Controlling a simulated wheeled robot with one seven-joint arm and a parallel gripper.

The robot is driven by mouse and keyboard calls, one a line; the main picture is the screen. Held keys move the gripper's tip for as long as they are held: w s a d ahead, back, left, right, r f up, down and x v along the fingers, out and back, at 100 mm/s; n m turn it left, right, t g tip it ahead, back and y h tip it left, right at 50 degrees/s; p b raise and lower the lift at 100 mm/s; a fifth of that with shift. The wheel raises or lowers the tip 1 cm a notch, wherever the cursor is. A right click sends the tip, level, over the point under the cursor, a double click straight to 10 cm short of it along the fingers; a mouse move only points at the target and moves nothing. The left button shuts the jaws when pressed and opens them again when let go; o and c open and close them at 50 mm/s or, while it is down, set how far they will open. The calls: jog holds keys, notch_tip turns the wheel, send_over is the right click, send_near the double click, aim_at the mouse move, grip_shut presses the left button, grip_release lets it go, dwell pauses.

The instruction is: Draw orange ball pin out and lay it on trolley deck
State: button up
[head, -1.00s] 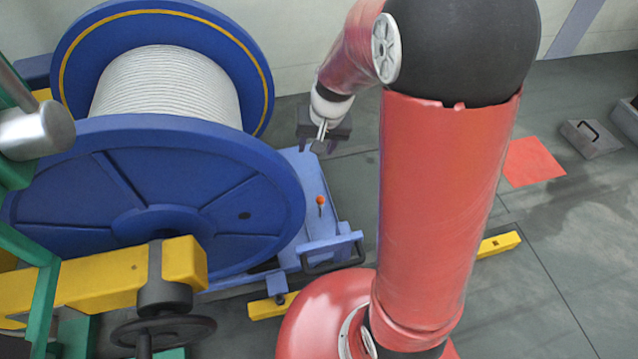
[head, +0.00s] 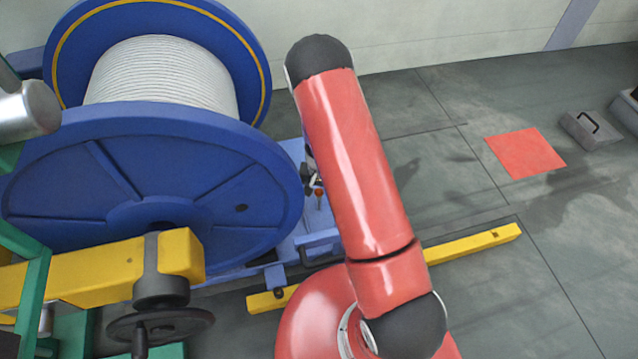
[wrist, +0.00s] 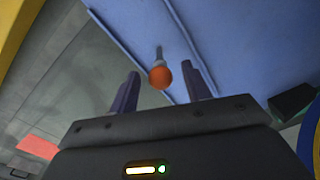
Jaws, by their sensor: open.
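The orange ball pin (head: 319,191) stands at the right side of the blue trolley deck (head: 291,243). In the wrist view its orange ball (wrist: 160,77) faces the camera, and its grey shank runs away to the blue surface (wrist: 235,45). My gripper (head: 311,179) is beside the pin's ball, partly hidden behind my red arm. In the wrist view my gripper (wrist: 160,70) is open, one finger on each side of the ball with gaps to both. I cannot tell how deep the ball lies between the fingers. Where the shank meets the deck is unclear.
A large blue reel (head: 150,185) wound with white strand stands left of the pin, close to my gripper. A yellow beam (head: 470,246) lies on the floor at right. A black handwheel (head: 160,325) is at lower left. The floor at right is mostly open.

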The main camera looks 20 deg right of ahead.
jog(key=shift+f, duration=1.6)
grip_shut()
jog(key=shift+w+g+p, duration=0.45)
jog(key=shift+w+g, duration=0.05)
jog(key=shift+w+f+g+b, duration=0.45)
jog(key=shift+w+g+b, duration=0.05)
jog(key=shift+w+g, duration=0.2)
jog(key=shift+w+f+g+b, duration=0.15)
jog(key=shift+w+g+b, duration=0.35)
jog(key=shift+g+b, duration=0.3)
jog(key=shift+w+b, duration=0.2)
jog(key=shift+b, duration=0.25)
jog(key=shift+g, duration=0.3)
